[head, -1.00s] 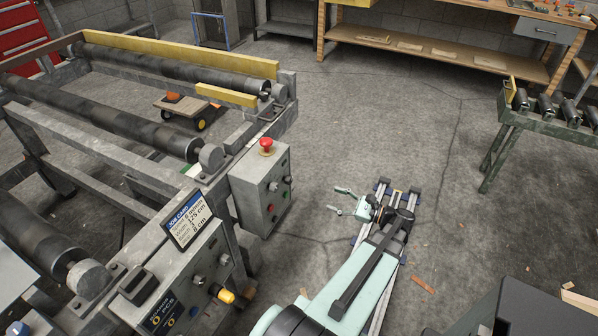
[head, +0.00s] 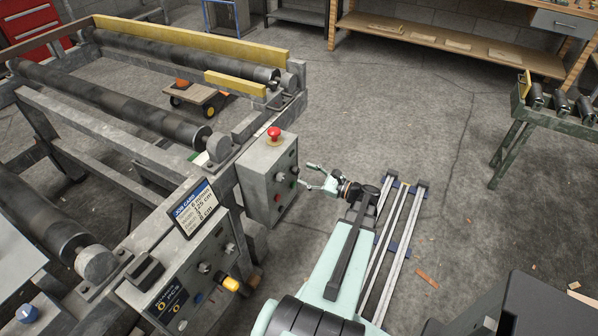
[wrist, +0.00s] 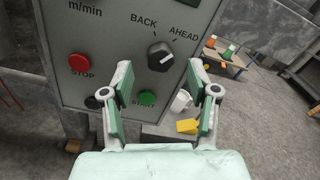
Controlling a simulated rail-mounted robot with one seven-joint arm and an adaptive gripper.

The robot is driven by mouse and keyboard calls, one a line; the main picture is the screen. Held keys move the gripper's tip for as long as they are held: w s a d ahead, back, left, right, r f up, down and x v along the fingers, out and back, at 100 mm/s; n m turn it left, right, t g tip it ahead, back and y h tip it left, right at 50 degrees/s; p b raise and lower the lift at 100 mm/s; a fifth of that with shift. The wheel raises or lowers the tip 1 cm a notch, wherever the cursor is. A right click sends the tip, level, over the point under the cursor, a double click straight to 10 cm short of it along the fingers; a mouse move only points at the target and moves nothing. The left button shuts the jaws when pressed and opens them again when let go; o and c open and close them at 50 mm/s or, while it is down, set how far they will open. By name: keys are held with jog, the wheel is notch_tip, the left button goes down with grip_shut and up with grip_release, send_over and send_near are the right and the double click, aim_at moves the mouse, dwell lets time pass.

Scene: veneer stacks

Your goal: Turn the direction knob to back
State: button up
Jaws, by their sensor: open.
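The direction knob (wrist: 160,57) is a black knob with a white mark, on a grey panel below the words BACK and AHEAD. Its white mark slants up to the right, to the AHEAD side. The panel is the face of a grey control box (head: 260,185) in the head view. My gripper (wrist: 161,88) is open and empty, its fingers apart with the knob between and beyond their tips. In the head view my gripper (head: 315,180) is just right of the box face. I cannot tell whether it touches the panel.
A red STOP button (wrist: 82,64) sits left of the knob, and a green START button (wrist: 147,98) below it, between my fingers. A red mushroom button (head: 273,133) tops the box. A roller machine (head: 110,105) fills the left.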

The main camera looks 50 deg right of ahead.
aim_at(298, 171)
jog(key=shift+w+a, duration=0.15)
jog(key=shift+w, duration=0.8)
jog(key=shift+w+a, duration=0.1)
jog(key=shift+w, duration=0.8)
grip_shut()
